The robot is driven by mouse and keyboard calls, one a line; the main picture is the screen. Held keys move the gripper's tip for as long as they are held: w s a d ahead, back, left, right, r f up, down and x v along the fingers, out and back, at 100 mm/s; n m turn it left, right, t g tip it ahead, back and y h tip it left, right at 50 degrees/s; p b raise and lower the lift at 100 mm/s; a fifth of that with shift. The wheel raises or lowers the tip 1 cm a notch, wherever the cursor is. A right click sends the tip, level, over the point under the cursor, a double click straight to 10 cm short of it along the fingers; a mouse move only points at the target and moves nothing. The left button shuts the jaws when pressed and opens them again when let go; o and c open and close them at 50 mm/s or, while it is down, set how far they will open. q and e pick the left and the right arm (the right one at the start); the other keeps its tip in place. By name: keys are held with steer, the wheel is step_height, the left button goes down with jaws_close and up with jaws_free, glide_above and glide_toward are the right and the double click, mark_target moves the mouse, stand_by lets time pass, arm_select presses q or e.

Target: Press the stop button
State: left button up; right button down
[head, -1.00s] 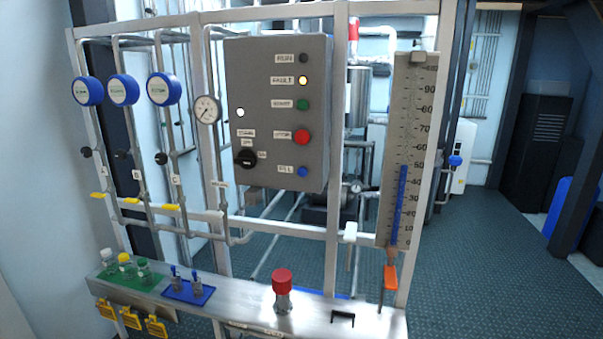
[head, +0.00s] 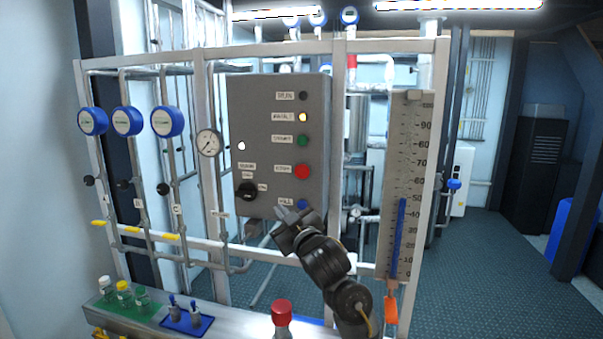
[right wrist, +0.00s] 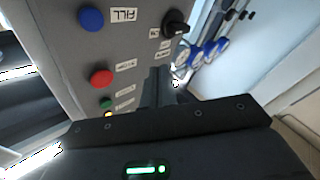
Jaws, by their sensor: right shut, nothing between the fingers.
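The stop button is a round red button (head: 303,171) on the grey control panel (head: 262,120), with a small label to its left. In the right wrist view the red button (right wrist: 102,77) shows to the left of the fingers, between the blue fill button (right wrist: 91,19) and the green button (right wrist: 106,104). My right gripper (head: 284,212) is shut and empty, below and slightly left of the red button, in front of the panel's lower edge. In the right wrist view its closed fingers (right wrist: 158,86) point toward the panel and are apart from the red button. My left gripper is not in view.
A black rotary switch (head: 246,191) sits left of the red button. A lit yellow lamp (head: 303,117) is above the green button. A bench with a red-capped item (head: 282,313) and a blue tray (head: 188,319) is below. A scale (head: 407,180) stands right.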

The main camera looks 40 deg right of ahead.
mark_target(302, 178)
steer(key=s+r+t, duration=0.1)
steer(key=s+r, duration=0.3)
steer(key=r, duration=0.3)
steer(key=shift+t+h, duration=0.3)
steer(key=shift+w+d+p, duration=0.1)
steer(key=shift+w+d, duration=0.75)
steer(key=shift+d, duration=0.35)
steer(key=shift+w+d+p, duration=0.15)
steer(key=shift+w+d, duration=0.65)
steer(key=shift+d, duration=0.35)
steer(key=shift+w+d+p, duration=0.1)
steer(key=shift+w+d, duration=0.75)
steer(key=shift+d, duration=0.35)
steer(key=shift+w+d, duration=0.2)
steer(key=shift+d, duration=0.15)
